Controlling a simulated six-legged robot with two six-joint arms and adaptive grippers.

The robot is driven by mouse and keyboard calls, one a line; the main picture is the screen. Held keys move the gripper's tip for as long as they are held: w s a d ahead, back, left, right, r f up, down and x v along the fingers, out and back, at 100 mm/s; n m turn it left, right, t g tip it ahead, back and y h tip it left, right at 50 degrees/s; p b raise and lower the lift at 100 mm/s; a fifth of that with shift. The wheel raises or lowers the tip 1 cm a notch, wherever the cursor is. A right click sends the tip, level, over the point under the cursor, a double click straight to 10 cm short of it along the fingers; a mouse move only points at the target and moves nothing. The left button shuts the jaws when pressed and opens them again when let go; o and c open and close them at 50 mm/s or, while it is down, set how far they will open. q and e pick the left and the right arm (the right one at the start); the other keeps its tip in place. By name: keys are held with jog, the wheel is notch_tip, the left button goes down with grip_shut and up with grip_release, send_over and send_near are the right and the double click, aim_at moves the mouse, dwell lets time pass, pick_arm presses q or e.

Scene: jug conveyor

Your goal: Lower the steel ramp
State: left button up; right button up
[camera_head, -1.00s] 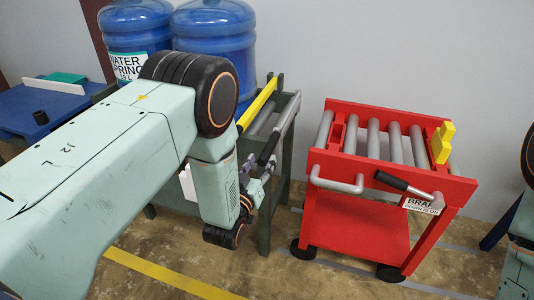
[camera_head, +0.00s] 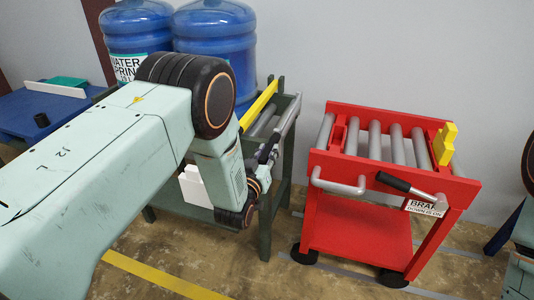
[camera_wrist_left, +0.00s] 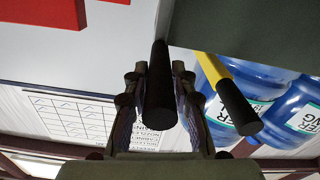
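The steel ramp (camera_head: 286,118) shows as a narrow grey piece along the right side of the green stand, raised at its far end. Its black handle (camera_wrist_left: 160,95) shows in the left wrist view, lying lengthwise between the fingers of my left gripper (camera_wrist_left: 159,80). Slight gaps show on both sides of the handle, so the gripper looks open around it. In the head view my left gripper (camera_head: 268,152) is at the stand's near right corner, and my wrist partly covers it and the handle. My right gripper is out of view.
A red roller cart (camera_head: 357,240) stands to the right, with a yellow block (camera_head: 444,143) and a black-gripped brake lever (camera_head: 393,182). Blue water jugs (camera_head: 216,50) stand behind my left arm. A yellow bar (camera_head: 260,104) with a black grip (camera_wrist_left: 238,108) lies beside the ramp. Floor shows between stand and cart.

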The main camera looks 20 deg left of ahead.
pick_arm(q)
grip_shut()
jog(key=shift+a, duration=0.1)
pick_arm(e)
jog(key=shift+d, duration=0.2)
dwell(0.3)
pick_arm(q)
jog(key=shift+d, duration=0.2)
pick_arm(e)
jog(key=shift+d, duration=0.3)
